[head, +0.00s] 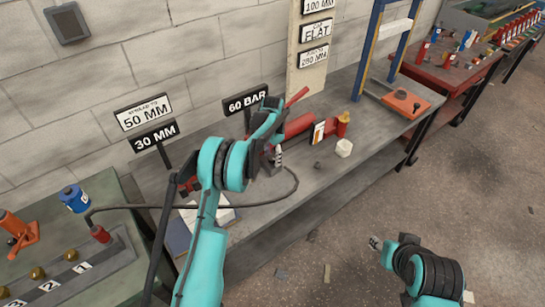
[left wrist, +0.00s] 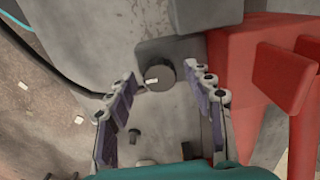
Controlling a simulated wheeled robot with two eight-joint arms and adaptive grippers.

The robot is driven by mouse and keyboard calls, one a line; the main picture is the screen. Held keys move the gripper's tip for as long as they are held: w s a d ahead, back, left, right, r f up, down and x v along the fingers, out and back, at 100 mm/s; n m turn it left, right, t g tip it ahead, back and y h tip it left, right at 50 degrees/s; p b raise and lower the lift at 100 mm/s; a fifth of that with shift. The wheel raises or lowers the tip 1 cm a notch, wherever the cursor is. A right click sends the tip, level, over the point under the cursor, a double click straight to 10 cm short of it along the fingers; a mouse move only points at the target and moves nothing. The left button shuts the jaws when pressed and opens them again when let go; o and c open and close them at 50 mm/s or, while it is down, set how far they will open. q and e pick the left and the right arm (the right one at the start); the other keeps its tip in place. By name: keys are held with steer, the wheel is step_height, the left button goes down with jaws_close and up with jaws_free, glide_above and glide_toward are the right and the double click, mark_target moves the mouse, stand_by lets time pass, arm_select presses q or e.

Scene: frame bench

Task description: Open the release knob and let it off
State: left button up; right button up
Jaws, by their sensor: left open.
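The release knob (left wrist: 159,79) is a dark round knob with a small pale mark, on a grey block (left wrist: 172,48) in the left wrist view. My left gripper (left wrist: 163,87) is open, its two fingers on either side of the knob; I cannot tell whether either touches it. In the head view the left gripper (head: 277,156) is over the grey bench beside a red cylinder (head: 300,126), and the arm hides the knob. My right gripper (head: 375,243) hangs over the floor at lower right, too small to read.
Red metal parts (left wrist: 265,85) stand close on the right in the left wrist view. A black hose (head: 150,208) runs across to the left bench. A yellow-red bottle (head: 342,125) and a white block (head: 344,148) stand on the grey bench (head: 375,133). A 60 BAR sign (head: 246,101) stands behind.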

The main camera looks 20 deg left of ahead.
arm_select(q)
steer(key=c, duration=1.2)
steer(key=shift+o, duration=0.2)
steer(key=shift+n, duration=0.3)
steer(key=n, duration=0.3)
steer(key=shift+r+n, duration=0.1)
steer(key=shift+n, duration=0.2)
steer(key=n, duration=0.3)
steer(key=shift+n+p, duration=0.3)
steer(key=shift+p, duration=0.05)
steer(key=n, duration=0.4)
steer(key=shift+n, duration=2.1)
